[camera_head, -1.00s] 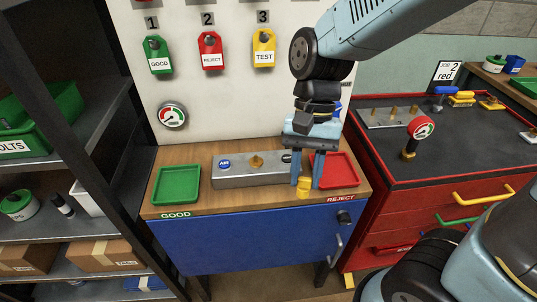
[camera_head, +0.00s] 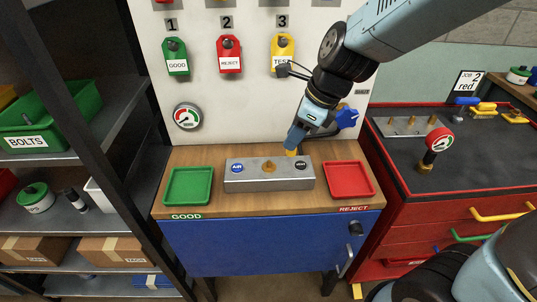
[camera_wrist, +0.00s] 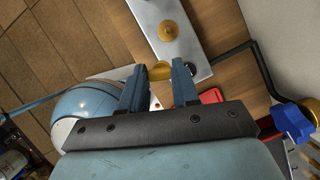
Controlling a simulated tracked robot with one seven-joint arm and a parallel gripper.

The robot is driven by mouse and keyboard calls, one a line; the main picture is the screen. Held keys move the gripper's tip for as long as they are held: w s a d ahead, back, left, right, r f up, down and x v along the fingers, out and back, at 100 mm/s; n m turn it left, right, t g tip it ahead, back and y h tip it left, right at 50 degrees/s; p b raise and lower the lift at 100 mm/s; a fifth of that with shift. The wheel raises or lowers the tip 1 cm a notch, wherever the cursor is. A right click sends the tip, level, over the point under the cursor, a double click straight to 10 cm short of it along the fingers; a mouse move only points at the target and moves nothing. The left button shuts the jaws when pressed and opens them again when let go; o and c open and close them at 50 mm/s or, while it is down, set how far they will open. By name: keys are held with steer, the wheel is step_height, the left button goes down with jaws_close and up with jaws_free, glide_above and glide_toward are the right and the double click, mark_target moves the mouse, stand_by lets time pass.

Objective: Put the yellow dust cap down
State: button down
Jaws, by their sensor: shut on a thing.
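My gripper (camera_head: 291,149) is shut on the yellow dust cap (camera_head: 291,154), which shows small at the fingertips. In the wrist view the yellow dust cap (camera_wrist: 160,71) sits between the two blue fingers, partly hidden by them. In the head view it appears at the back edge of the grey metal block (camera_head: 268,181), right of the brass fitting (camera_head: 269,167). In the wrist view it overlaps the block's edge, near the brass fitting (camera_wrist: 168,31). I cannot tell whether it touches the block or how high it is.
A green tray (camera_head: 167,201) marked GOOD stands left of the block, and a red tray (camera_head: 372,181) marked REJECT stands right. Both look empty. The wooden bench top (camera_head: 270,205) is clear in front of the block. A blue-handled valve (camera_head: 346,118) is close behind my wrist.

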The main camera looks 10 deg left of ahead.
steer(key=shift+w+m, duration=0.3)
steer(key=w+a+f, duration=0.2)
steer(key=w+f, duration=0.1)
steer(key=w+a+f, duration=0.2)
steer(key=w+f, duration=0.1)
steer(key=w, duration=0.1)
steer(key=w+a+f, duration=0.2)
steer(key=w+f, duration=0.1)
steer(key=w, duration=0.1)
steer(key=shift+w+a, duration=0.15)
steer(key=shift+a, duration=0.2)
steer(key=shift+w+a+f, duration=0.15)
steer(key=shift+w+f, duration=0.15)
steer(key=shift+f, duration=1.65)
steer(key=shift+f, duration=0.1)
steer(key=c, duration=0.8)
jaws_free()
